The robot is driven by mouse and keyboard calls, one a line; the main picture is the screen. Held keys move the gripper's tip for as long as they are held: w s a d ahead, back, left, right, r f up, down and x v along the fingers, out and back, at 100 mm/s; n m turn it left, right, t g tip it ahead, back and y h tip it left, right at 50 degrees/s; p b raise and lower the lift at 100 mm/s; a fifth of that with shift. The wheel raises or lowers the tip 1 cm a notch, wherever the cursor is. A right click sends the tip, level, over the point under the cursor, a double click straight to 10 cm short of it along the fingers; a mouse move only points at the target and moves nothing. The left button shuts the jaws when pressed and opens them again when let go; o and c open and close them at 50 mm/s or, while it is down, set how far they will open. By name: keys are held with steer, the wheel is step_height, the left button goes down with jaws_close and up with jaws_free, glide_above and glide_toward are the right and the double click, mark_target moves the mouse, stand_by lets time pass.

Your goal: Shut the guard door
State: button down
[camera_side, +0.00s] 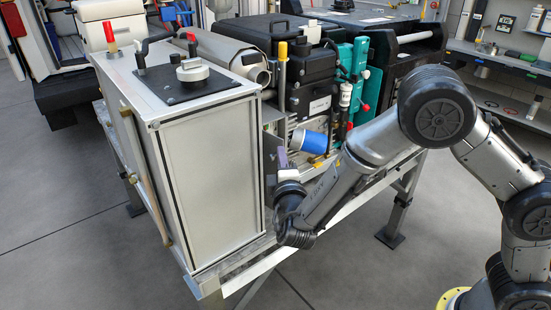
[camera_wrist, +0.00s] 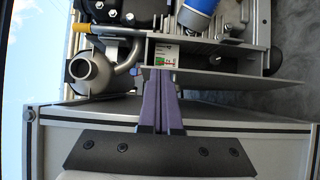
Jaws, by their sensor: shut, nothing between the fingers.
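My gripper (camera_side: 282,157) has purple fingers. In the side view it is low beside the right side of a grey cabinet (camera_side: 208,170), in front of the machine. In the wrist view my gripper (camera_wrist: 163,76) has its fingers together, with nothing between them. A thin flat grey plate (camera_wrist: 235,88) extends to the right beside the fingers. A framed grey panel (camera_wrist: 60,135) lies behind and below them. I cannot tell which of these panels is the guard door, or whether the fingers touch one. The cabinet's left side carries a long brass-coloured bar (camera_side: 146,180).
A blue cylinder (camera_side: 309,141) is just above and right of my gripper; it also shows in the wrist view (camera_wrist: 201,5). A yellow-ended rod (camera_wrist: 98,29) and a grey pipe end (camera_wrist: 90,72) are close by. A black case (camera_side: 303,80) stands behind. The floor in front is clear.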

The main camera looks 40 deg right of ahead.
steer(key=w+d+n+t+y, duration=0.1)
steer(key=w+d, duration=0.2)
steer(key=d, duration=0.5)
steer(key=shift+d+y, duration=0.3)
steer(key=shift+d, duration=0.05)
steer(key=shift+w, duration=0.1)
stand_by(1.1)
